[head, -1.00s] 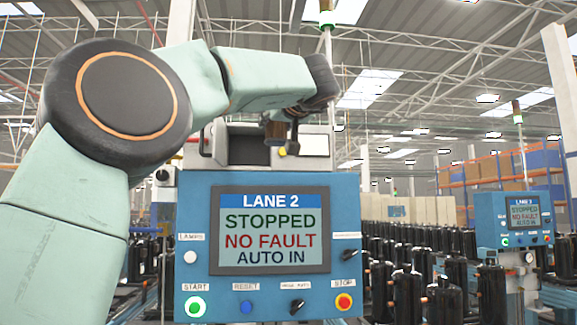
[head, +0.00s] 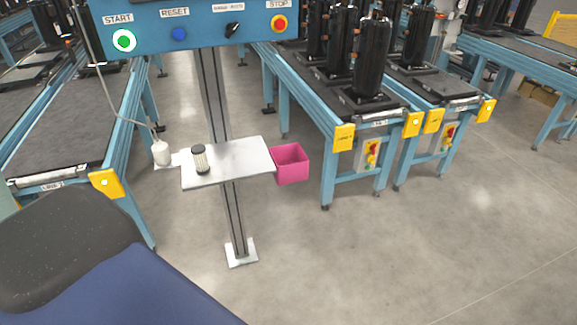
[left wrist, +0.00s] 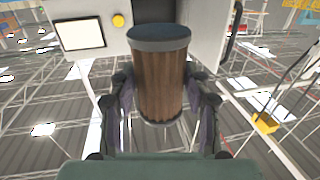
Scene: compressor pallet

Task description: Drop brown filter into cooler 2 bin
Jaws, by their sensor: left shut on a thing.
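The brown filter (left wrist: 160,88) is a pleated cylinder with dark end caps. In the left wrist view my left gripper (left wrist: 160,100) is shut on it, one finger on each side. The filter is in front of a light grey housing (left wrist: 208,40) with a dark opening behind it. The head view does not show the left gripper or this filter. A pink open bin (head: 291,165) is at the right end of a small metal shelf (head: 240,160) below the control panel. My right gripper is in neither view.
The blue panel (head: 200,30) is above on a post. Conveyors with black compressors (head: 371,60) stand right. The floor in front is clear.

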